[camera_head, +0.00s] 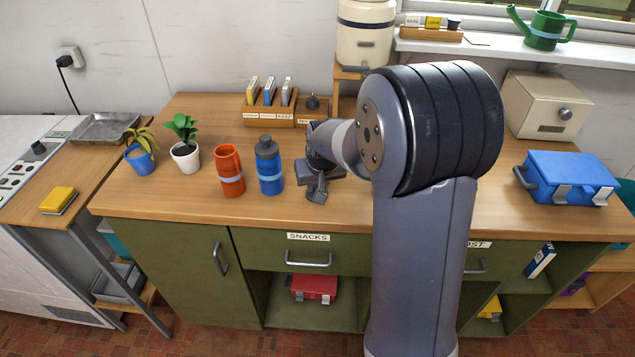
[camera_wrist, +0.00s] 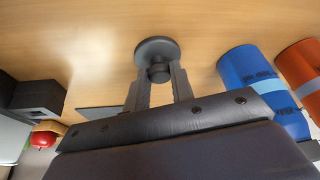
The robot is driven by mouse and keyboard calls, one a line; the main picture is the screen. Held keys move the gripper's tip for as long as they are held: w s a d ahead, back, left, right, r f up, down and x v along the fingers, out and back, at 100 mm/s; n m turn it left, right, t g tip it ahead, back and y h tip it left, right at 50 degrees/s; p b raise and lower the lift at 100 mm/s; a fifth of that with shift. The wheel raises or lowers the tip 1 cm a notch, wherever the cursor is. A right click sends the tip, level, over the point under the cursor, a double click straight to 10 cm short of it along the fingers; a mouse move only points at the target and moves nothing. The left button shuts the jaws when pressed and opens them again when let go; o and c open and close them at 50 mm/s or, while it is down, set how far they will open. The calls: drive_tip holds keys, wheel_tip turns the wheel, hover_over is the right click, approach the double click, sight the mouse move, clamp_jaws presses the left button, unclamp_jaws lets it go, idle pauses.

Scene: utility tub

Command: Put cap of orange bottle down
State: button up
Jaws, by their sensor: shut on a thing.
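The orange bottle (camera_head: 230,170) stands upright on the wooden counter with an open top and no cap on it. In the wrist view the orange bottle (camera_wrist: 300,75) is at the right edge, beyond the blue bottle. My gripper (camera_head: 318,188) is to the right of both bottles, low over the counter. In the wrist view my gripper (camera_wrist: 159,78) is shut on a dark grey round cap (camera_wrist: 156,48), held between the fingertips. I cannot tell whether the cap touches the counter. My arm hides part of the counter in the head view.
A blue bottle (camera_head: 269,168) with its cap on stands between the orange bottle and my gripper. Two potted plants (camera_head: 184,145) stand farther left. A wooden organizer (camera_head: 270,110) is behind. A blue case (camera_head: 568,178) is at the right. The counter's front left is clear.

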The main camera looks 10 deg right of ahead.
drive_tip(key=shift+f, duration=0.1)
drive_tip(key=o, duration=1)
drive_tip(key=shift+c, duration=0.2)
drive_tip(key=shift+r, duration=0.25)
drive_tip(key=v, duration=1.1)
drive_tip(key=shift+s+r, duration=0.15)
drive_tip(key=shift+r, duration=0.25)
